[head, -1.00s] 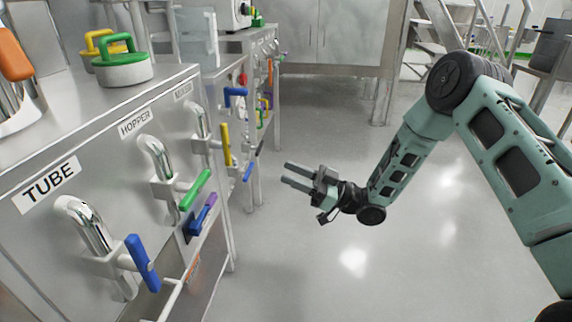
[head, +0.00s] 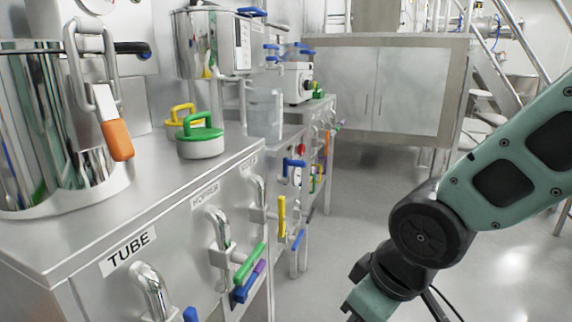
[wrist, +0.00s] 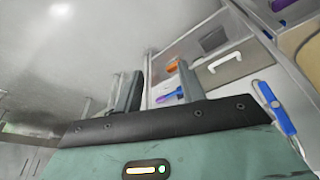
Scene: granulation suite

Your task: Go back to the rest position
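My gripper (wrist: 160,86) shows in the wrist view with its two grey fingers apart and nothing between them. It is out of frame in the head view, where only my green arm (head: 505,185) with its dark joint shows at the right. The arm is over open floor, to the right of the bench.
A steel bench (head: 75,230) with pipes and coloured valve handles lines the left. On it stand a green-handled lid (head: 200,140), a yellow-handled lid (head: 180,117) and a clear container (head: 265,112). A steel cabinet (head: 390,90) stands behind. Grey floor (head: 350,200) is free between.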

